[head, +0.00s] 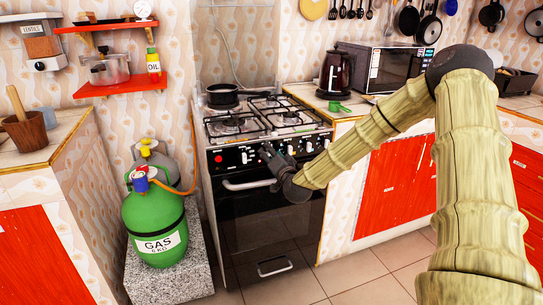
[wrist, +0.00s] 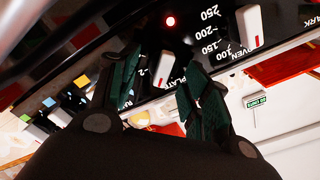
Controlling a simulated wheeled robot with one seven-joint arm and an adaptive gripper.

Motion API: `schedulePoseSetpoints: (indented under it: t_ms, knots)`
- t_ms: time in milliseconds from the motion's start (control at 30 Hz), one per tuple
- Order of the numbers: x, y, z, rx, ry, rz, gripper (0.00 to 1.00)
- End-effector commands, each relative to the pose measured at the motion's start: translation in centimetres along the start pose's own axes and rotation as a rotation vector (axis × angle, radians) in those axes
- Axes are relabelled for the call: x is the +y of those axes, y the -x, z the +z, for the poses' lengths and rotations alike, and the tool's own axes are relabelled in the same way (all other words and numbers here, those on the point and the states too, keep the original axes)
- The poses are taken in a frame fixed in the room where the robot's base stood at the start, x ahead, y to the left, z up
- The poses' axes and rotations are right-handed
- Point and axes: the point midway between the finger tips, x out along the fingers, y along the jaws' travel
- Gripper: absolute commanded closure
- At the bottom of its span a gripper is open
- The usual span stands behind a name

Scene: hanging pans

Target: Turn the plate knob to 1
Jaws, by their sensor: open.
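The plate knob (wrist: 163,68) is a white bar-shaped knob with a red mark, beside an upside-down "PLATE" label on the black stove panel (wrist: 140,28). In the wrist view it appears between the two green-padded fingers of my gripper (wrist: 163,72), which are apart. I cannot tell how far ahead of the fingertips the knob is, and no contact is clear. In the head view my gripper (head: 270,156) is at the front of the stove's control panel (head: 231,157) and covers part of it. Which number the knob points to is not readable.
The oven knob (wrist: 249,26) and a red light (wrist: 170,21) are near the plate knob. More white knobs (wrist: 60,117) line the panel. The oven handle (head: 247,184) is just below my gripper. A pan (head: 226,96) is on the stove; a green gas bottle (head: 155,222) stands left.

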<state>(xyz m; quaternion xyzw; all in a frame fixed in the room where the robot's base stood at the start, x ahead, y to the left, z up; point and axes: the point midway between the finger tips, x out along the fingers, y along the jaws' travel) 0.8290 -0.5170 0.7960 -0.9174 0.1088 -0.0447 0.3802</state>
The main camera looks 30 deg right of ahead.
Motion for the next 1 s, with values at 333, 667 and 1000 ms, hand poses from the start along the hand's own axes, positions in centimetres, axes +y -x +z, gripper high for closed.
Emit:
schedulePoseSetpoints:
  t_ms: [333, 667, 1000]
  knots:
    - [0.0, 4.8, 0.0, -0.001, -0.003, 0.000, 0.52]
    - [0.0, 10.2, 0.0, -0.001, -0.002, 0.000, 0.52]
    - [0.1, 11.9, 0.0, 0.000, -0.001, 0.001, 0.52]
